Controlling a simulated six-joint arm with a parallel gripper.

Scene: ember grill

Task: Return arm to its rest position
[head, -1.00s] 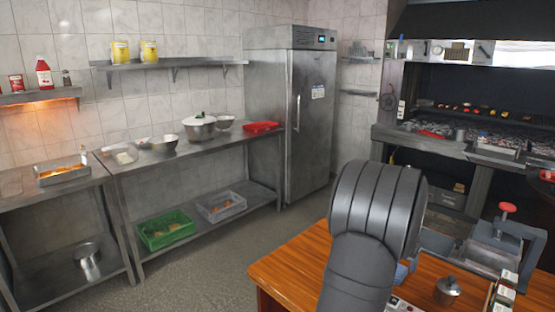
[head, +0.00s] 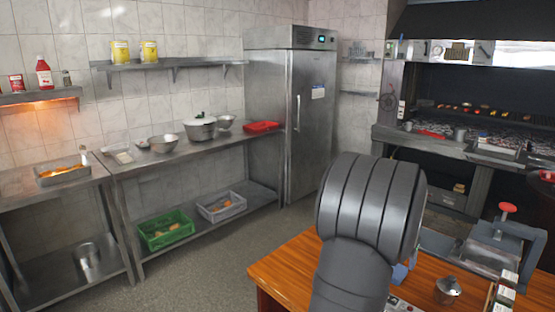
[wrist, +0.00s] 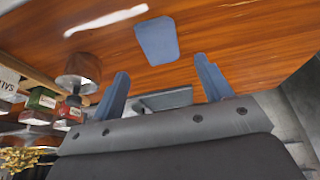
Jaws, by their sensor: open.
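My gripper (wrist: 162,88) shows in the wrist view with its two blue-grey fingers spread apart. It is open and nothing is between the fingers. Beyond the fingertips is the wooden table (wrist: 230,35), with a flat blue-grey piece (wrist: 157,40) in front of it. In the head view my dark ribbed arm rises over the wooden table (head: 283,268) and hides my gripper almost fully.
Small boxes (wrist: 42,98) stand beside the pot (wrist: 83,70). The steel fridge (head: 310,125) and grill (head: 480,122) stand behind.

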